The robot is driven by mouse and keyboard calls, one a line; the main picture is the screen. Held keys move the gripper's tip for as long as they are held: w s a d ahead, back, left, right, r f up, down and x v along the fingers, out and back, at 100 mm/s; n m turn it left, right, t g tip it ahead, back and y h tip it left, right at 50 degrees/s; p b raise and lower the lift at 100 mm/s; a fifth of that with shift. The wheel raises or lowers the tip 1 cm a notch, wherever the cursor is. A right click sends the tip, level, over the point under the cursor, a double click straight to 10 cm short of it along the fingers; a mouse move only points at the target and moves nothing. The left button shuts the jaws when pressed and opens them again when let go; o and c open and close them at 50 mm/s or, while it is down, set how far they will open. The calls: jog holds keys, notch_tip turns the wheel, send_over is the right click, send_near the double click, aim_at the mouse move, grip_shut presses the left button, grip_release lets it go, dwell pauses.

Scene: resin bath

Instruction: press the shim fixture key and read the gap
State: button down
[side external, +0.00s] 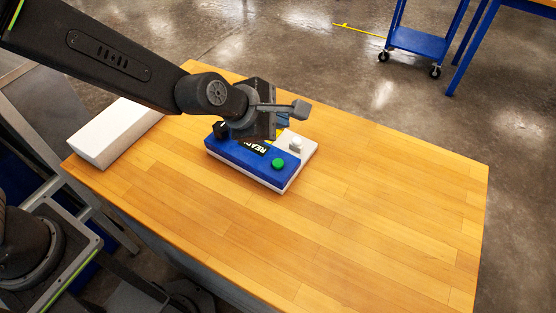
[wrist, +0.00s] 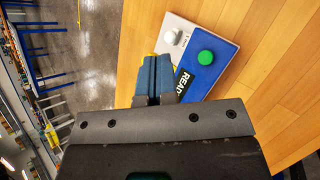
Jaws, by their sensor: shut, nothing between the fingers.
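The shim fixture is a blue and white box (side external: 240,161) on the wooden table, below my gripper in the side view. It has a green round button (side external: 278,163), a pale grey knob (side external: 296,144) and a dark label reading "READ", partly covered. In the wrist view the green button (wrist: 205,57) and the grey knob (wrist: 173,37) show beyond my fingers.
A white block (side external: 115,132) lies at the table's left end. The wooden table (side external: 370,200) is clear to the right and front of the fixture. A blue cart (side external: 420,41) stands on the floor beyond the table.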

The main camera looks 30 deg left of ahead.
aim_at(278, 164)
jog(key=shift+w+d+f, duration=0.1)
jog(key=shift+d+f, duration=0.05)
jog(key=shift+f, duration=0.05)
jog(key=shift+f, duration=4.4)
jog(key=shift+f, duration=0.4)
jog(key=shift+f, duration=0.5)
jog(key=shift+r, duration=0.95)
